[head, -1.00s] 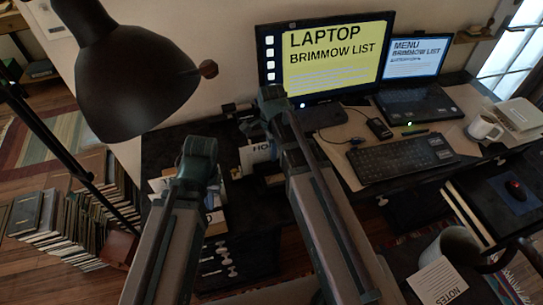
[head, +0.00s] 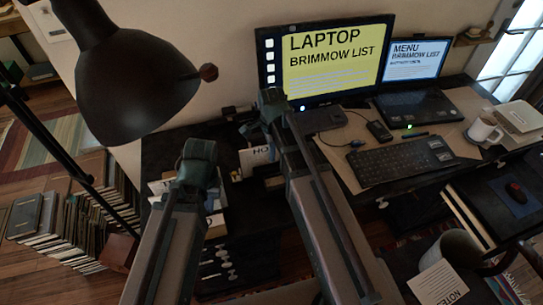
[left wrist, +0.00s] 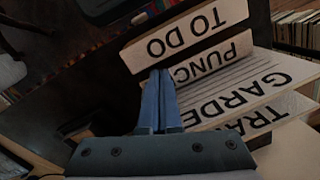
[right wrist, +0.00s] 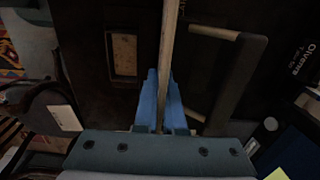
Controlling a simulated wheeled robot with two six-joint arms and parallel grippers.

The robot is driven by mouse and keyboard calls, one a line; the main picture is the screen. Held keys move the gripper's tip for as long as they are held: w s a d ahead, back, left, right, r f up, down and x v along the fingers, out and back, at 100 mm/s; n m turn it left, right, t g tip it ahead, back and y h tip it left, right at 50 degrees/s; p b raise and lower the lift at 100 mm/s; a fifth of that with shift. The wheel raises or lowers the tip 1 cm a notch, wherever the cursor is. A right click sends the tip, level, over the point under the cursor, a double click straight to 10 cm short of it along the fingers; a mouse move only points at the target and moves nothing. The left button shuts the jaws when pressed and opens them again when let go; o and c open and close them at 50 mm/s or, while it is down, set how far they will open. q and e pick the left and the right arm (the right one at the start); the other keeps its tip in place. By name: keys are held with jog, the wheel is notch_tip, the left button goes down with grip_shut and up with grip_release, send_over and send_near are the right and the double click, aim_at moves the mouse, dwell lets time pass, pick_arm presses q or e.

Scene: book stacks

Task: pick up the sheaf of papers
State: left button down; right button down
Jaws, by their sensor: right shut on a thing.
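My right gripper (head: 262,122) is over the dark desk, left of the monitor. In the right wrist view its blue fingers (right wrist: 162,100) are shut on a long, thin, pale-edged thing (right wrist: 169,40), seen edge-on. Its face is hidden, so I cannot tell whether it is the sheaf of papers. My left gripper (head: 197,160) is above an open box of papers. In the left wrist view its blue fingers (left wrist: 161,98) are together, with nothing visible between them. Lettered sheets stand close by: a "TO DO" one (left wrist: 185,34), a "PUNCH" one (left wrist: 215,62) and a "GARDE" one (left wrist: 245,95).
A lamp (head: 130,75) hangs at the left. The monitor (head: 335,60), laptop (head: 415,100), keyboard (head: 400,160) and mug (head: 484,128) fill the desk's right side. Book stacks (head: 85,225) stand on the floor at left. A "HO" paper (head: 257,156) stands between my arms.

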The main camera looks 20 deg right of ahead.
jog(key=shift+r, duration=0.1)
notch_tip(320, 180, up, 10)
jog(key=p, duration=1)
jog(key=shift+r+p, duration=0.25)
jog(key=shift+p, duration=0.05)
jog(key=shift+f, duration=0.1)
